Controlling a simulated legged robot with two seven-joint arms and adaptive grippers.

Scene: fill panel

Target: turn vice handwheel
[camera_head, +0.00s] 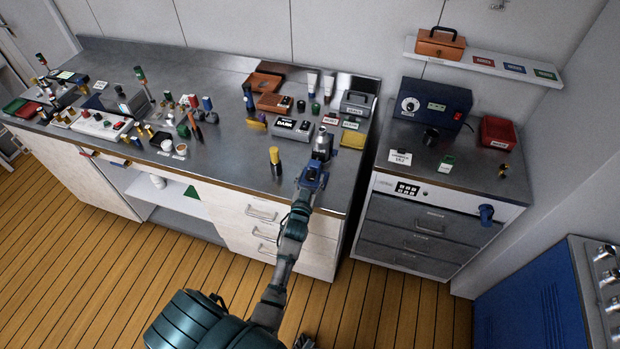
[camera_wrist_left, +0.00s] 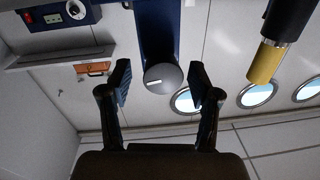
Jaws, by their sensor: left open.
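A grey round knob with a pale mark (camera_wrist_left: 163,78), which looks like the handwheel, sits at the end of a blue upright body (camera_wrist_left: 156,28) in the left wrist view. My left gripper (camera_wrist_left: 160,88) is open, with one finger on each side of the knob and clear gaps between. In the head view my left gripper (camera_head: 313,178) is at the bench's front edge, just in front of a silver cylindrical piece (camera_head: 322,143). My arm and gripper hide much of the vice there. My right gripper is not clearly seen.
A yellow-and-black cylinder (camera_head: 275,160) stands on the bench close to the left gripper; it also shows in the left wrist view (camera_wrist_left: 264,62). A drawer cabinet (camera_head: 425,225) stands to the right across a narrow gap.

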